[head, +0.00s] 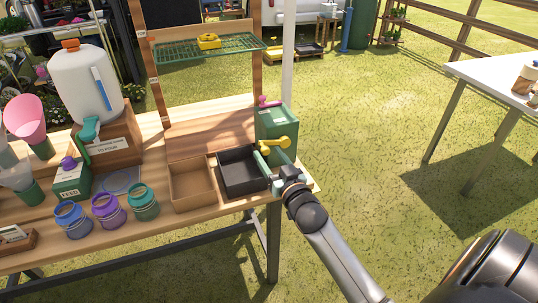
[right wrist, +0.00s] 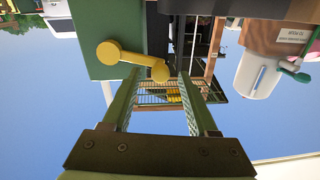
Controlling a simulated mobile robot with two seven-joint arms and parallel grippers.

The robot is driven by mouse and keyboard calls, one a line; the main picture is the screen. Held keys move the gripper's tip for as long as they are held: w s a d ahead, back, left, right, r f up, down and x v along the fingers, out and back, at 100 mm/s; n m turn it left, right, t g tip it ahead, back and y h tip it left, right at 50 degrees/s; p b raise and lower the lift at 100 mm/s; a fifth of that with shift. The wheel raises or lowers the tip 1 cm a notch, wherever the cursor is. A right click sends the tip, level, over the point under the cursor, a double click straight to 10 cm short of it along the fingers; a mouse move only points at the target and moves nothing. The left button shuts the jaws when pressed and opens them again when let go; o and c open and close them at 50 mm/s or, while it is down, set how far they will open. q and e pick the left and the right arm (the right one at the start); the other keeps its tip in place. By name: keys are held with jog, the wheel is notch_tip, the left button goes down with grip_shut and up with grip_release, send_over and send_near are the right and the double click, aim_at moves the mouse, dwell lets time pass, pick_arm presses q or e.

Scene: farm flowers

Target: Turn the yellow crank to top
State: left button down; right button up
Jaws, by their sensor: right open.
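The yellow crank (head: 283,142) is on the front of a green box (head: 275,121) at the right end of the wooden table. In the head view its arm points left, with the knob end slightly lower than the hub. In the right wrist view, which looks upside down, the crank's round hub (right wrist: 108,52) is at left and its knob (right wrist: 160,71) at right. My right gripper (head: 268,162) is open just in front of the crank. In the wrist view the knob shows between the fingertips (right wrist: 158,78); contact cannot be told. My left gripper is not in view.
A black tray (head: 221,161) and a brown wooden tray (head: 177,185) sit left of the box. A pink knob (head: 265,101) tops the box. Several jars, a white jug (head: 82,85) and a green wire shelf (head: 180,52) stand farther left.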

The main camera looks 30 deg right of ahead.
jog(key=shift+w, duration=0.3)
jog(key=shift+c, duration=0.2)
grip_shut()
dwell(1.1)
